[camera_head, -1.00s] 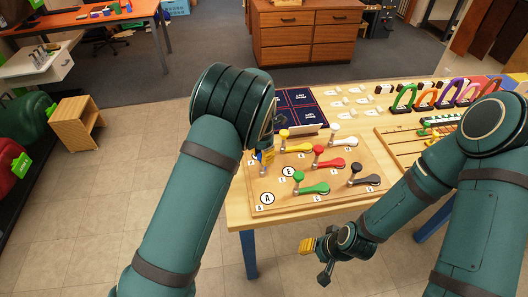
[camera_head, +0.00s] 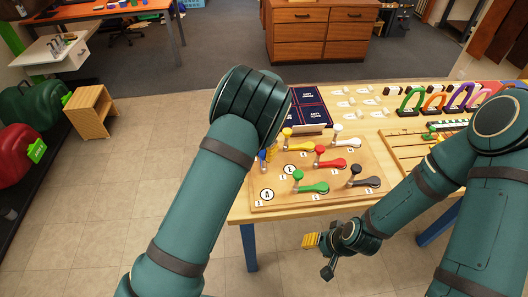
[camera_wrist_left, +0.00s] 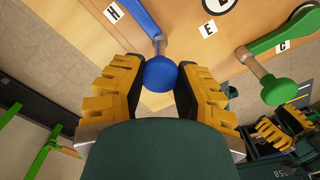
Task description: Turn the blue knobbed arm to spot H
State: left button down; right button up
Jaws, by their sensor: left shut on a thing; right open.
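The blue knobbed arm (camera_wrist_left: 146,18) shows in the left wrist view, its round blue knob (camera_wrist_left: 160,73) between the yellow fingers of my left gripper (camera_wrist_left: 160,80). The gripper is shut on the knob. The H label (camera_wrist_left: 113,13) lies to the left of the blue arm, and the E label (camera_wrist_left: 207,29) to its right. In the head view my left forearm hides most of the blue arm; only a bit of blue (camera_head: 262,155) shows at the board's left edge. My right gripper (camera_head: 318,255) is open and empty, in front of the table.
The wooden board (camera_head: 257,204) also carries the green (camera_head: 313,188), red (camera_head: 331,163), yellow (camera_head: 299,146), white (camera_head: 347,142) and black arms (camera_head: 366,182). The green knob (camera_wrist_left: 281,91) is close to my left gripper's right side. A dark blue tray (camera_head: 310,115) stands behind the board.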

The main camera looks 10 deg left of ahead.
pick_arm(q)
jog(key=shift+s+f, duration=0.25)
jog(key=c, duration=0.6)
grip_release()
jog(key=shift+o, duration=0.2)
jog(key=shift+w+r, duration=0.1)
jog(key=shift+w, duration=0.05)
jog(key=shift+r, duration=0.15)
jog(key=shift+r, duration=0.2)
notch_tip(320, 180, up, 11)
jog(key=shift+r, duration=0.2)
